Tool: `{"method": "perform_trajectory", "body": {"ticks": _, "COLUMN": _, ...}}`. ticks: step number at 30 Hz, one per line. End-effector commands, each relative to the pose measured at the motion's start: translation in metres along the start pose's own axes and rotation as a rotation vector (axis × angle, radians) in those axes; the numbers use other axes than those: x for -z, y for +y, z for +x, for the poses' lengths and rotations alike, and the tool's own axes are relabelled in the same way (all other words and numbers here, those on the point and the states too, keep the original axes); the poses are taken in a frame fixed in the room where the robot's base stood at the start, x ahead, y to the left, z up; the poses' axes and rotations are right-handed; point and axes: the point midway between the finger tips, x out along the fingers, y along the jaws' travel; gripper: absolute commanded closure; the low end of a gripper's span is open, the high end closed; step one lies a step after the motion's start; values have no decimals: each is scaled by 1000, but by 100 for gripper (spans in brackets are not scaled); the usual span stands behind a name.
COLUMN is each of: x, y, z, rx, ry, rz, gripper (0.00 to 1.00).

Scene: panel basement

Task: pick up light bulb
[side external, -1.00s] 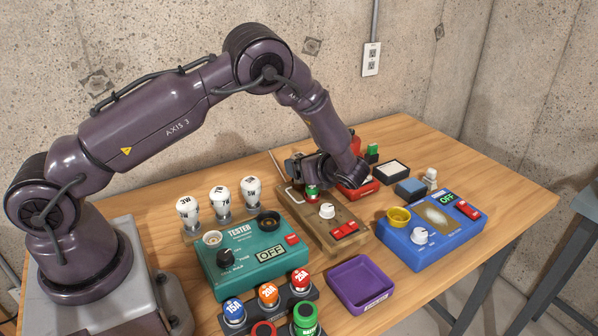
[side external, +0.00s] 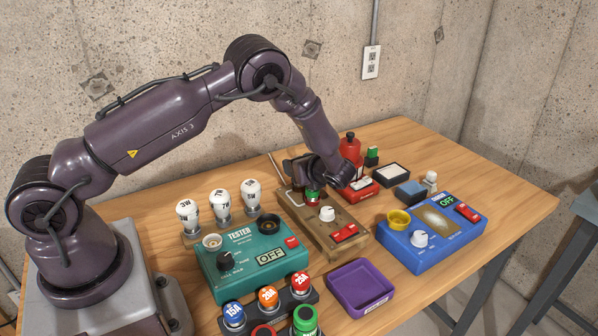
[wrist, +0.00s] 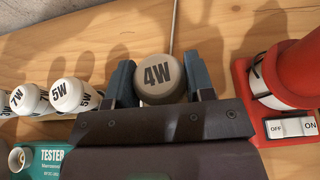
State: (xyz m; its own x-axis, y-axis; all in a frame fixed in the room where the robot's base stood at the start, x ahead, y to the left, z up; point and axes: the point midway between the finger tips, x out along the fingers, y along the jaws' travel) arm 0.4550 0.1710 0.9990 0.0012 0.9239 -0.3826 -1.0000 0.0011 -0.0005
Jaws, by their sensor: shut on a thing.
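A light bulb marked 4W (wrist: 158,92) shows in the wrist view, end-on, between the two blue-grey fingers of my gripper (wrist: 160,78). The fingers are shut on its sides. In the side external view my gripper (side external: 300,172) is over the back end of the wooden board (side external: 345,243), and the held bulb cannot be made out there. Three other white bulbs, marked 3W (side external: 188,212), 7W (side external: 220,203) and 5W (side external: 251,192), stand upright in a row left of the board.
A green tester (side external: 225,282) reading OFF stands in front of the bulb row. A red device (side external: 351,150) stands close to my gripper. A purple tray (side external: 361,308) is empty.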

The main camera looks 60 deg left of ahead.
Motion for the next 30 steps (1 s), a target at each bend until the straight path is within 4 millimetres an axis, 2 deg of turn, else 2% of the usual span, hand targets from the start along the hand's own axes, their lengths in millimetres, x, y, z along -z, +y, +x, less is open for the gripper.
{"method": "perform_trajectory", "body": {"ticks": 7, "x": -10, "y": 0, "z": -4, "rx": 1, "ry": -1, "rz": -3, "gripper": 75}}
{"method": "perform_trajectory", "body": {"ticks": 12, "x": -34, "y": 3, "z": -16, "rx": 1, "ry": 0, "rz": -3, "gripper": 75}}
{"method": "perform_trajectory", "body": {"ticks": 20, "x": -81, "y": 50, "z": -55, "rx": 3, "ry": 2, "rz": -3, "gripper": 75}}
{"method": "perform_trajectory", "body": {"ticks": 24, "x": -88, "y": 84, "z": -71, "rx": 2, "ry": 1, "rz": 0, "gripper": 75}}
{"method": "perform_trajectory", "body": {"ticks": 30, "x": -97, "y": 116, "z": -88, "rx": 2, "ry": 1, "rz": 0, "gripper": 75}}
